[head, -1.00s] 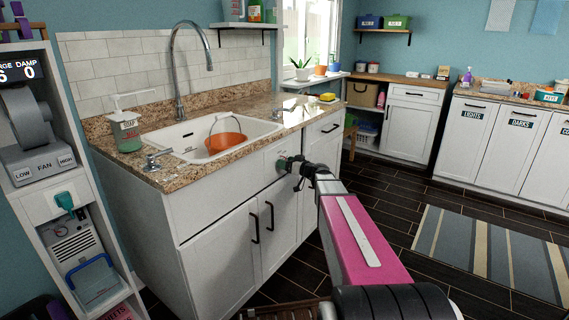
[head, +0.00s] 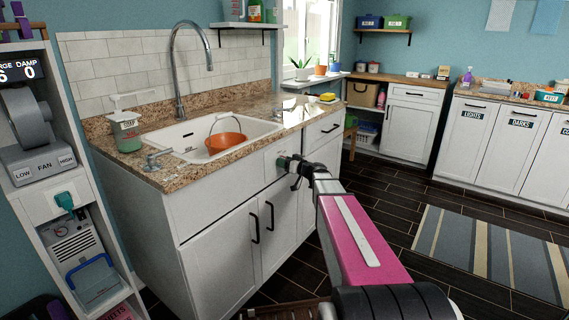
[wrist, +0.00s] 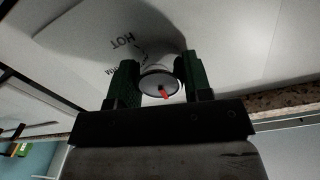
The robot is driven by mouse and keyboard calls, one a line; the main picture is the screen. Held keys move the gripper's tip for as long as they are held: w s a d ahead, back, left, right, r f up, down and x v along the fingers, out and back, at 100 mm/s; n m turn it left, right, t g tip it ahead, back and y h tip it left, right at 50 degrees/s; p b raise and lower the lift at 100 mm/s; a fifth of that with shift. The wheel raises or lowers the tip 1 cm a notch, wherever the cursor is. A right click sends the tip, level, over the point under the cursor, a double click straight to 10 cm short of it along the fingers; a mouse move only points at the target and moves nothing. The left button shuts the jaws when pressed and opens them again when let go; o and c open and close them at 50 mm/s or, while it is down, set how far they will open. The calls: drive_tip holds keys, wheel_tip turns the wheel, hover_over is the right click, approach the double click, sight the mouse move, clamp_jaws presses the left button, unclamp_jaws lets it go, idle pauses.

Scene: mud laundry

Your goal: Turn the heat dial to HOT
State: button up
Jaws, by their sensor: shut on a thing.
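The heat dial (wrist: 158,82) is a round, pale knob with a red mark on its face, seen in the wrist view. It is on the white cabinet front below the sink counter. My gripper (wrist: 157,68) has one dark green finger on each side of the dial and is shut on it. The word HOT (wrist: 121,42) is printed on the panel to the upper left, with part of another label below it. The red mark sits low on the dial, away from HOT. In the head view my gripper (head: 284,163) is at the cabinet front and hides the dial.
The granite counter (head: 190,183) with a sink and an orange bucket (head: 226,142) is just above my gripper. Cabinet door handles (head: 254,228) stick out below it. A shelf unit (head: 53,205) stands at the left. The floor to the right is open, with a striped rug (head: 490,258).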

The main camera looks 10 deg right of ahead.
drive_tip(key=m, duration=1.1)
drive_tip(key=shift+g, duration=0.3)
drive_tip(key=m, duration=1.4)
drive_tip(key=shift+m+y, duration=0.3)
drive_tip(key=shift+m, duration=1.8)
